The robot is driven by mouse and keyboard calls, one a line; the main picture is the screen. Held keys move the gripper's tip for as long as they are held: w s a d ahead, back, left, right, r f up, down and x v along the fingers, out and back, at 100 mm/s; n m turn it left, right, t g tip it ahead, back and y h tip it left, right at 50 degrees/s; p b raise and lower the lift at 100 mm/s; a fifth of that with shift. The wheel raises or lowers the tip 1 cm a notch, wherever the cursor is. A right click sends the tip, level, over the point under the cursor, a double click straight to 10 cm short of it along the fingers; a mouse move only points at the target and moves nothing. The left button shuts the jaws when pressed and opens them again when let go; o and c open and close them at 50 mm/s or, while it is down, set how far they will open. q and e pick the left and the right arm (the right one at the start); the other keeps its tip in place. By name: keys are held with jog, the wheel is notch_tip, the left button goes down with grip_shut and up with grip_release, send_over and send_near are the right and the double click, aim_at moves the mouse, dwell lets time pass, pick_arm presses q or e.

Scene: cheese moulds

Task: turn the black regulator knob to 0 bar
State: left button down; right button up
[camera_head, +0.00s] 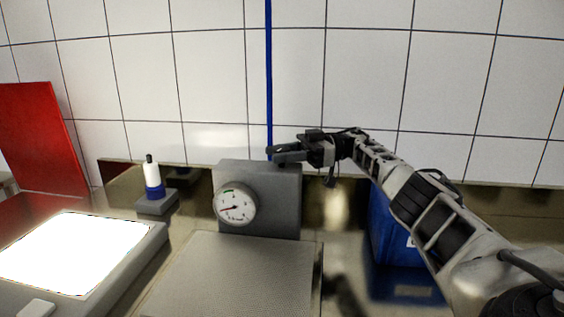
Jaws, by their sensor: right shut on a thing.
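A grey regulator box (268,205) stands at the back of the bench, in the middle of the view. The needle points to the lower left of the dial; the numbers are too small to read. My left gripper is not in view.
A blue pipe (268,75) runs up the tiled wall behind the box. A white and blue bottle (153,178) stands on a grey block at the left. A bright panel (75,252), a red board (42,140) and a blue crate (392,230) flank the box. A textured plate (235,275) lies bare in front.

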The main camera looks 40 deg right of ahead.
aim_at(281, 149)
jog(key=shift+a+n+g, duration=0.1)
jog(key=shift+n+g, duration=0.2)
jog(key=shift+g, duration=0.2)
jog(key=o, duration=1)
jog(key=shift+c, duration=0.2)
notch_tip(281, 149, up, 3)
jog(key=shift+r, duration=0.1)
jog(key=s+a+r+b, duration=0.2)
jog(key=s+a+r, duration=0.7)
jog(key=s, duration=0.1)
jog(key=shift+s+r+b, duration=0.3)
jog(key=shift+s+r, duration=0.05)
jog(key=shift+r, duration=0.05)
